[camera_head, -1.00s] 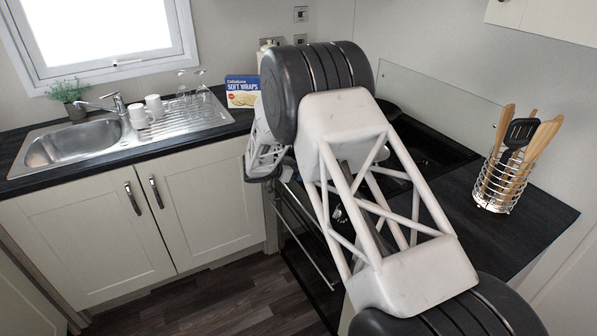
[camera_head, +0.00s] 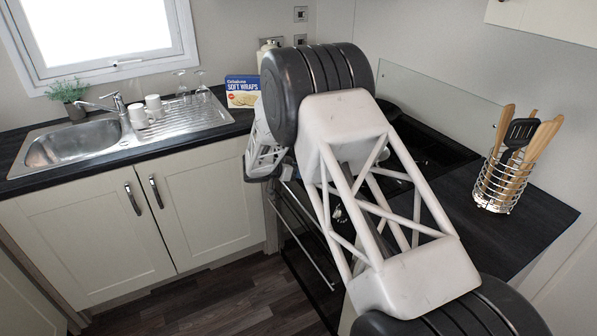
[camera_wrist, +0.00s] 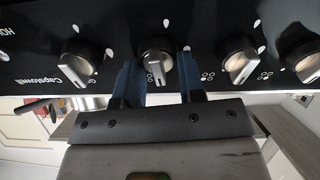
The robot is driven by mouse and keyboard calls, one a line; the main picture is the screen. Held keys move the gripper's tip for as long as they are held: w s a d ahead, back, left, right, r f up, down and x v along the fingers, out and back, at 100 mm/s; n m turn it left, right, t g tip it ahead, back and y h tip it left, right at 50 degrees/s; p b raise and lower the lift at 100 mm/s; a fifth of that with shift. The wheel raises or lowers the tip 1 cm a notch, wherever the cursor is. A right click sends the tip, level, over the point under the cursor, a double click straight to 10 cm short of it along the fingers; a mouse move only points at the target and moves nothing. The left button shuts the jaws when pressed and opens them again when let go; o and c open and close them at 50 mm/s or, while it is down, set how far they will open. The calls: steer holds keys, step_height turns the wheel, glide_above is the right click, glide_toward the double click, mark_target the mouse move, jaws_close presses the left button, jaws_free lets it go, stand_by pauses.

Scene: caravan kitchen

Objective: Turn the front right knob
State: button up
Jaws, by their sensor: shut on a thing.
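In the wrist view, which looks upside down, a row of silver knobs runs along a black cooker panel (camera_wrist: 205,35). My gripper (camera_wrist: 157,77) has one blue finger on each side of a middle knob (camera_wrist: 157,60) and is shut on it. Another knob (camera_wrist: 80,63) is to the left, a third (camera_wrist: 240,62) is to the right, and one more (camera_wrist: 305,60) is at the right edge. I cannot tell from the small symbols which knob is the front right one. In the head view my arm hides the fingers and most of the panel.
The black hob (camera_head: 435,150) lies behind my arm. A wire holder (camera_head: 497,186) with wooden utensils stands on the worktop (camera_head: 535,215) at right. A soft wraps box (camera_head: 242,91) stands near my wrist. The sink (camera_head: 70,147) and mugs are at left, apart from my arm.

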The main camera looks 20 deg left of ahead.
steer(key=n, duration=0.4)
steer(key=shift+a, duration=0.15)
steer(key=shift+w+a+f+n+y, duration=0.1)
steer(key=shift+n+y, duration=0.05)
steer(key=shift+n, duration=1.8)
steer(key=shift+s+a+f+n+y, duration=0.1)
steer(key=shift+n, duration=1.9)
steer(key=shift+w+a+f+n+y, duration=0.1)
steer(key=shift+n+y, duration=0.05)
steer(key=shift+n, duration=1.8)
steer(key=o, duration=0.9)
steer(key=shift+c, duration=0.2)
steer(key=v, duration=0.7)
steer(key=shift+s+a, duration=0.25)
steer(key=shift+s, duration=0.1)
